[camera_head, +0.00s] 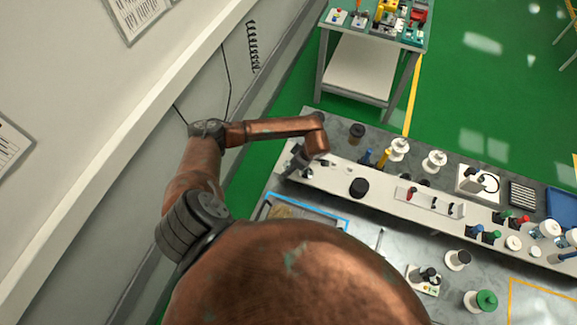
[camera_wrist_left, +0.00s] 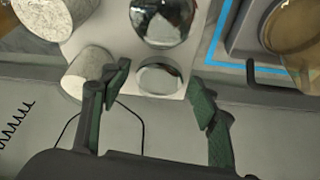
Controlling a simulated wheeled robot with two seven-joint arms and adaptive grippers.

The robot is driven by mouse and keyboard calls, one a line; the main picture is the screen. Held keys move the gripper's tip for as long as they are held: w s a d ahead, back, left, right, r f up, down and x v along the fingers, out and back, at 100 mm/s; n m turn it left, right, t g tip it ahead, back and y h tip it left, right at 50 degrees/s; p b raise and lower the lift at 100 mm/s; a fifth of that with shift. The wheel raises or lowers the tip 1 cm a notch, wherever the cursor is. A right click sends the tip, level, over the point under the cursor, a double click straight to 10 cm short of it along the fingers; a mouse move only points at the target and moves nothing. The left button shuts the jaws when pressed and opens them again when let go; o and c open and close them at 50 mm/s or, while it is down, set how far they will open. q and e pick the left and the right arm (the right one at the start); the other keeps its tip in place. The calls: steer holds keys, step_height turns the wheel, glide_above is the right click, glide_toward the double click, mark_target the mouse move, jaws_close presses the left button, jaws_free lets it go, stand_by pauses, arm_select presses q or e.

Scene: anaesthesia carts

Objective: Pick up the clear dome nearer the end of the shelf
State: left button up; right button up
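My left gripper (camera_wrist_left: 160,95) is open, its two green-padded fingers spread apart in the left wrist view. A small clear, shiny dome (camera_wrist_left: 158,77) sits at the end of the white shelf (camera_wrist_left: 208,30), in the gap between the fingers; I cannot tell whether they touch it. A second, larger-looking shiny dome (camera_wrist_left: 163,18) stands farther along the shelf, cut by the top edge. In the head view my left gripper (camera_head: 297,163) is over the left end of the shelf (camera_head: 335,182), and the domes are too small to tell there. My right gripper is not in view.
Two speckled pale cylinders (camera_wrist_left: 88,72) stand left of the domes, one close to the left finger. A blue-edged tray (camera_head: 310,212) lies below the shelf end. A black knob (camera_head: 359,187) and several small items stand along the shelf. A wall runs along the left.

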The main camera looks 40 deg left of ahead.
arm_select(q)
steer(key=c, duration=1)
steer(key=shift+o, duration=0.2)
steer(key=shift+r, duration=0.15)
